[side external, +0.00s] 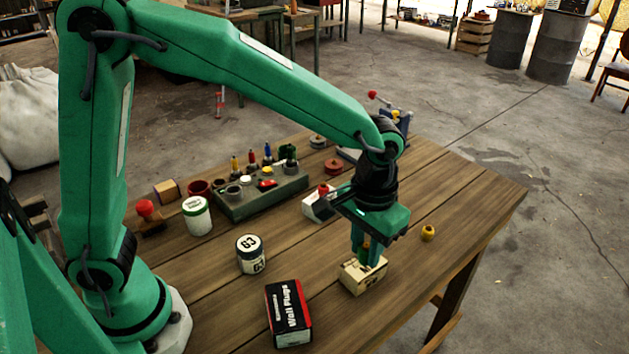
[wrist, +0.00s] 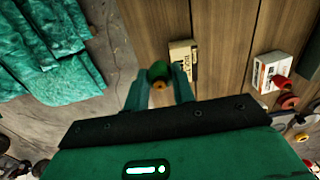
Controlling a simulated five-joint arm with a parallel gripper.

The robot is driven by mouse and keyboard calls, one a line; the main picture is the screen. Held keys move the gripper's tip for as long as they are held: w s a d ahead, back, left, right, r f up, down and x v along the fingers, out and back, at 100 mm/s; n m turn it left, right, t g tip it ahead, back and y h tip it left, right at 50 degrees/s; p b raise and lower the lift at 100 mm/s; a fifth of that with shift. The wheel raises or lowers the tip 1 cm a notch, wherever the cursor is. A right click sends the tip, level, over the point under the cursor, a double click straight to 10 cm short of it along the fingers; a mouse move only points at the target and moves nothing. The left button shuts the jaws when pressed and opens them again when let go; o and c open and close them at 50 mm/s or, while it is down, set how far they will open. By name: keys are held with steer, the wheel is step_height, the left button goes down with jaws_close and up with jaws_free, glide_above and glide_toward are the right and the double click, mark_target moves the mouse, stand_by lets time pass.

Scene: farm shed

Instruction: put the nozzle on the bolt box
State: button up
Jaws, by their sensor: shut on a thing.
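My gripper (side external: 368,256) points down and is shut on the nozzle, a small piece with a green part and an orange-brown end. The nozzle (wrist: 158,74) shows between the fingertips in the wrist view; in the side view the fingers mostly hide it. The bolt box (side external: 362,278) is a small tan carton with dark print lying on the table, directly below the fingertips in the side view. In the wrist view the bolt box (wrist: 182,58) shows just beyond and right of the nozzle. I cannot tell whether the nozzle touches the box top.
A green tool tray (side external: 262,195) stands farther back. The table's right front is clear.

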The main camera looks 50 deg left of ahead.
steer(key=w+a+f, duration=0.2)
steer(key=w, duration=0.1)
steer(key=w+a+f, duration=0.2)
steer(key=shift+w+a, duration=0.1)
steer(key=shift+w, duration=0.1)
steer(key=shift+f, duration=0.1)
steer(key=shift+f, duration=1.95)
steer(key=shift+f, duration=0.1)
steer(key=o, duration=1)
steer(key=shift+c, duration=0.2)
step_height(320, 180, up, 12)
